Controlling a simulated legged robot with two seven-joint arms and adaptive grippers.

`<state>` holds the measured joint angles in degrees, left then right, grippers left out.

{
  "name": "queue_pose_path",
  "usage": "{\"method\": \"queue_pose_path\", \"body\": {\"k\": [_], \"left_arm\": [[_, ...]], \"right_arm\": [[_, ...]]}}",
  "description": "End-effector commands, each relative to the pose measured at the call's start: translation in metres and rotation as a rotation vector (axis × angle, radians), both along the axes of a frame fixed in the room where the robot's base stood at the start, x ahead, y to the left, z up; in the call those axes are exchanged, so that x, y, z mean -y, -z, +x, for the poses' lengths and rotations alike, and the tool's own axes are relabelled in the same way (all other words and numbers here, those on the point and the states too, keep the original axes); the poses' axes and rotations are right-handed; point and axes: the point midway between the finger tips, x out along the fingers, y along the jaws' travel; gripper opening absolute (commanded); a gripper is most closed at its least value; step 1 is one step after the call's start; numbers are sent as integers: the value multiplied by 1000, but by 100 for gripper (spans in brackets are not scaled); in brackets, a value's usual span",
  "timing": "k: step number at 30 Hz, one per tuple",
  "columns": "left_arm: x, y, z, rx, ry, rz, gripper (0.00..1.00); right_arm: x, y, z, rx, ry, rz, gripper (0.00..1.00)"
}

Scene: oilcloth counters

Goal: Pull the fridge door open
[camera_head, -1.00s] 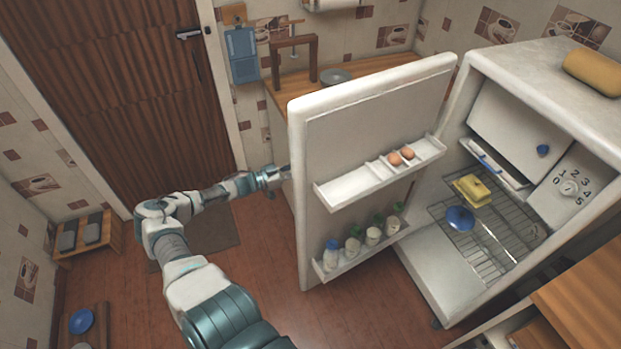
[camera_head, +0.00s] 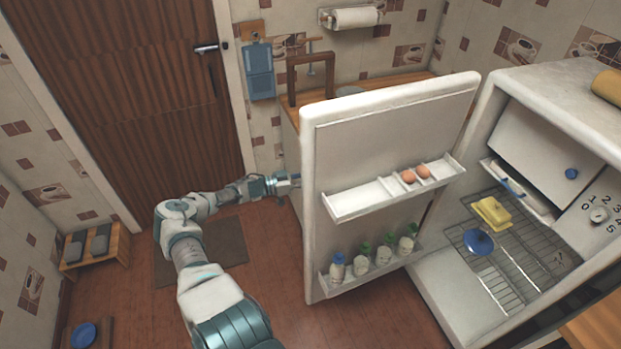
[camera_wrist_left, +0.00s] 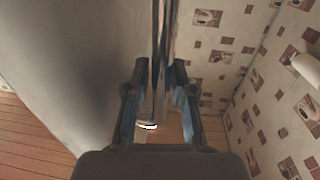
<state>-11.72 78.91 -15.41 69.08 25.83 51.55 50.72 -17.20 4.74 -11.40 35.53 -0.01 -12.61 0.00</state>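The white fridge (camera_head: 560,90) stands at the right with its door (camera_head: 390,125) swung wide open. The door's inner side faces me, with eggs on its upper shelf and bottles on the lower one. My left gripper (camera_head: 294,181) is at the door's free edge, on its outer side. In the left wrist view the door's pale outer face (camera_wrist_left: 70,70) fills the left. A shiny upright handle (camera_wrist_left: 162,50) runs between the fingers of my left gripper (camera_wrist_left: 159,70), which stand apart on either side of it; I see gaps beside it. My right gripper is not in view.
Inside the fridge are a yellow block (camera_head: 491,213) and a blue round item (camera_head: 479,242) on a wire rack (camera_head: 515,250). A wooden counter (camera_head: 290,115) stands behind the door. A low bench (camera_head: 115,245) stands left; floor (camera_head: 345,320) is clear before the door.

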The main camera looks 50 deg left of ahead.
Motion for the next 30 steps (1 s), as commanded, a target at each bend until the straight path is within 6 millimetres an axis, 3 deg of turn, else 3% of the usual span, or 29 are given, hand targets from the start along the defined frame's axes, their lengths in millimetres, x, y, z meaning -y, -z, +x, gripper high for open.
{"method": "queue_pose_path", "body": {"k": [13,30], "left_arm": [[-2,-2,-2,4,0,1,43],[-25,2,-50,-5,3,2,43]], "right_arm": [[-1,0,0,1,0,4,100],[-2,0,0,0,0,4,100]]}}
